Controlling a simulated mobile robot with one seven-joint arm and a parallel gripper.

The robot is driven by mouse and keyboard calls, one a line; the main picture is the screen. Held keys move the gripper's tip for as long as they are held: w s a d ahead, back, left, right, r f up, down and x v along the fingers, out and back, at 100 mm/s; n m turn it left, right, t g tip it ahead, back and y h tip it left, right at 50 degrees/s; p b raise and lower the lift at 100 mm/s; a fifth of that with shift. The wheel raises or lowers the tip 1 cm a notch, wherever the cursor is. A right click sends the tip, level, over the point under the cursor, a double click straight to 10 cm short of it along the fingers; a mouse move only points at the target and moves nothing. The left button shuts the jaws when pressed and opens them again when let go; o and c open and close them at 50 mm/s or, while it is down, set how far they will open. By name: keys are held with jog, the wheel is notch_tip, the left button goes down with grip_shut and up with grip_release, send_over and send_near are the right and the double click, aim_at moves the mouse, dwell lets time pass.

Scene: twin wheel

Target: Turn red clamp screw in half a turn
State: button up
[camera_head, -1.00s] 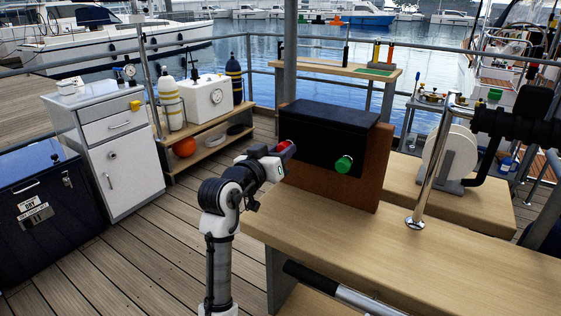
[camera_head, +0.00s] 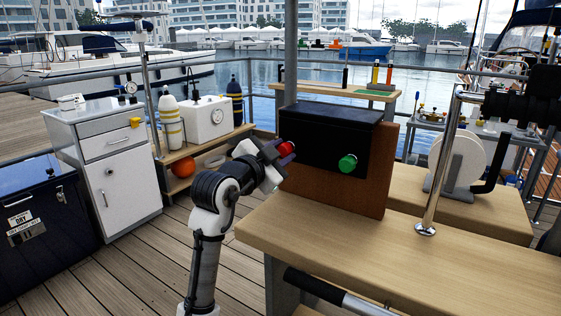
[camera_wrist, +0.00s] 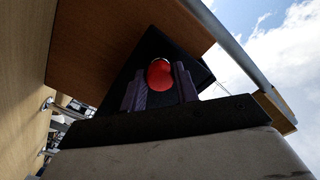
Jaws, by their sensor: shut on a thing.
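The red clamp screw (camera_head: 286,148) sticks out of the left end of the front of a black box (camera_head: 328,130). It shows as a round red knob (camera_wrist: 159,74) in the wrist view. My gripper (camera_head: 281,153) is at the knob, its dark fingers on either side of it (camera_wrist: 160,88). It is shut on the red knob. The fingers hide part of the knob in the head view, and its shaft is hidden. A green knob (camera_head: 347,163) sits on the same front, to the right and apart from my gripper.
The box is fixed against a brown wooden board (camera_head: 374,185) on a wooden bench (camera_head: 320,240). A chrome post (camera_head: 437,170) and a white reel (camera_head: 460,165) stand to the right. A white cabinet (camera_head: 120,185) stands at the left. The bench front is clear.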

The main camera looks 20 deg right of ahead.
jog(key=shift+m+b, duration=0.75)
jog(key=shift+m, duration=0.75)
jog(key=o, duration=1)
jog(key=shift+c, duration=0.2)
jog(key=v, duration=1.3)
jog(key=shift+s+a+b, duration=0.25)
jog(key=shift+a+b, duration=0.05)
jog(key=shift+b, duration=0.05)
